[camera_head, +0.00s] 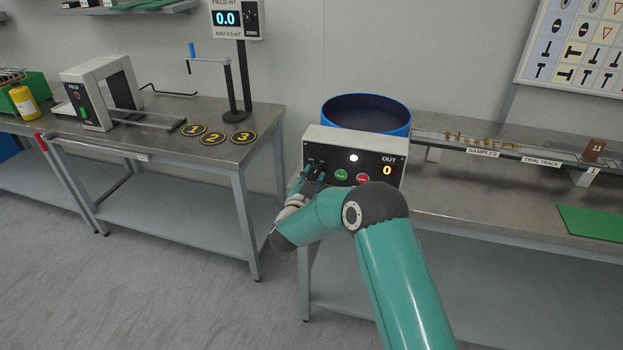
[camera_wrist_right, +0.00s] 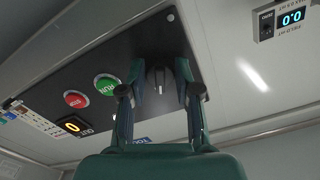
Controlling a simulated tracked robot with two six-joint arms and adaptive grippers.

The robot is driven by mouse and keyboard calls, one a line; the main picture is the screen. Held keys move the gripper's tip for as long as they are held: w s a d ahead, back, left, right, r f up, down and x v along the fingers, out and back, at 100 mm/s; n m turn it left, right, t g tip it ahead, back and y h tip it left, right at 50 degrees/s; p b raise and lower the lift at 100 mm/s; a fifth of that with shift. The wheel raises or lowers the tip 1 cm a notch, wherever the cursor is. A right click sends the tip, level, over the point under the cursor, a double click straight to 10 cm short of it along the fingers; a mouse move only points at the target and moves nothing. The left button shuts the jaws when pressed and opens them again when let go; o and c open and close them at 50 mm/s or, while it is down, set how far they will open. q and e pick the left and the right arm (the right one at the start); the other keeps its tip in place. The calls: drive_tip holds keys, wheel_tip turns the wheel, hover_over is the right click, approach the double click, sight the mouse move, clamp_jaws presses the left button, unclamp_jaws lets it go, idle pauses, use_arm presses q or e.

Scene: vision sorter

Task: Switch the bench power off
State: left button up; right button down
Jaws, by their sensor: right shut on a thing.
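A control box (camera_head: 380,157) with a dark front panel stands at the left end of the right bench. My right gripper (camera_head: 315,174) is at the left part of this panel, its fingers pointing at it. In the right wrist view, the fingers (camera_wrist_right: 160,78) are on either side of a small switch lever (camera_wrist_right: 158,80) and shut on it. The lever's exact position is hard to tell. A white lamp (camera_head: 353,158) on the panel is bright, and the OUT display reads 0. My left gripper is not in view.
Beside the switch are a green button (camera_head: 341,174) and a red button (camera_head: 362,178). A blue drum (camera_head: 366,112) stands behind the box. A track with samples (camera_head: 483,151) runs right. Another bench (camera_head: 170,140) stands left, with a gap between.

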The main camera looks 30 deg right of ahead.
drive_tip(key=shift+s+d+f+n+b, duration=0.1)
drive_tip(key=shift+n+b, duration=0.25)
drive_tip(key=shift+n, duration=0.75)
drive_tip(key=n, duration=0.8)
drive_tip(key=shift+s+d+r, duration=0.1)
drive_tip(key=shift+r, duration=0.1)
drive_tip(key=shift+n, duration=0.3)
drive_tip(key=c, duration=0.9)
unclamp_jaws()
drive_tip(key=shift+o, duration=0.3)
drive_tip(key=shift+f, duration=0.1)
